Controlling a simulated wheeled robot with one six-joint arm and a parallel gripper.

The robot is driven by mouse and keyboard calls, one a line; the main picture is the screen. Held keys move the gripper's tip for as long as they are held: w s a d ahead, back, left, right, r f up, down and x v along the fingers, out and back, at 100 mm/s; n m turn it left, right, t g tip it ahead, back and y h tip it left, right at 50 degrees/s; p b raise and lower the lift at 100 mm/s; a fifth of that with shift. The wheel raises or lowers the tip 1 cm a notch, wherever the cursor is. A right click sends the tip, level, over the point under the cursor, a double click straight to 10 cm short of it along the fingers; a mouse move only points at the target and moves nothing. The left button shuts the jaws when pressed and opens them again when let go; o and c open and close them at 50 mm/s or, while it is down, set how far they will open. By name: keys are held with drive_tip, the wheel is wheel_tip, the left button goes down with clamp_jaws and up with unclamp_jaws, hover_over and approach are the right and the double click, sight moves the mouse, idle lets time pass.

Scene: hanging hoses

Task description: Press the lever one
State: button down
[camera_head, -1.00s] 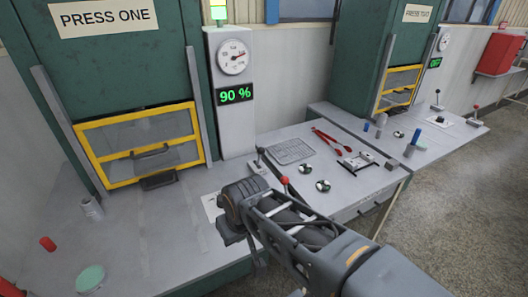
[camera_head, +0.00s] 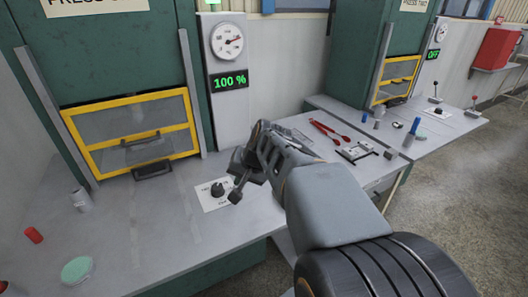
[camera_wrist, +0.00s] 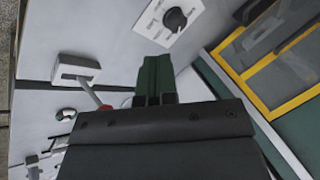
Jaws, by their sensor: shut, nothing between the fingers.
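My gripper (camera_wrist: 156,78) is shut and empty, with its fingers together in the wrist view. In the head view my gripper (camera_head: 238,188) hangs over the bench beside the dial. A lever with a grey base (camera_wrist: 75,69) and red ball knob (camera_wrist: 104,108) lies left of the fingers in the wrist view; my gripper body partly covers the knob's side. In the head view my arm hides this lever. Press one (camera_head: 100,55) is green with a yellow-framed guard (camera_head: 135,135). Its display (camera_head: 230,80) reads 100 %.
A black rotary knob (camera_wrist: 175,19) on a white plate sits close to the fingers. Red tongs (camera_head: 325,132) and small parts lie on the bench to the right. A can (camera_head: 81,200), a red cylinder (camera_head: 34,235) and a green-lidded tin (camera_head: 77,271) stand at left.

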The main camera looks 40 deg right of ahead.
drive_tip(key=w+d+m+t+b, duration=0.1)
drive_tip(key=d+m, duration=0.3)
drive_tip(key=d, duration=0.6)
drive_tip(key=w+d+r+m+t+h+b, duration=0.1)
drive_tip(key=w+d+m+t+b, duration=0.1)
drive_tip(key=d+m, duration=0.3)
drive_tip(key=d+t+b, duration=0.1)
drive_tip(key=d, duration=0.3)
drive_tip(key=shift+w+d+r+t, duration=0.2)
drive_tip(key=shift+w+d+t, duration=0.1)
drive_tip(key=shift+d+t, duration=0.1)
drive_tip(key=shift+w+a+f, duration=0.1)
drive_tip(key=w+d+r+x, duration=0.1)
drive_tip(key=r+x, duration=0.1)
drive_tip(key=x, duration=1)
drive_tip(key=shift+w+a+p, duration=0.4)
drive_tip(key=shift+w, duration=0.2)
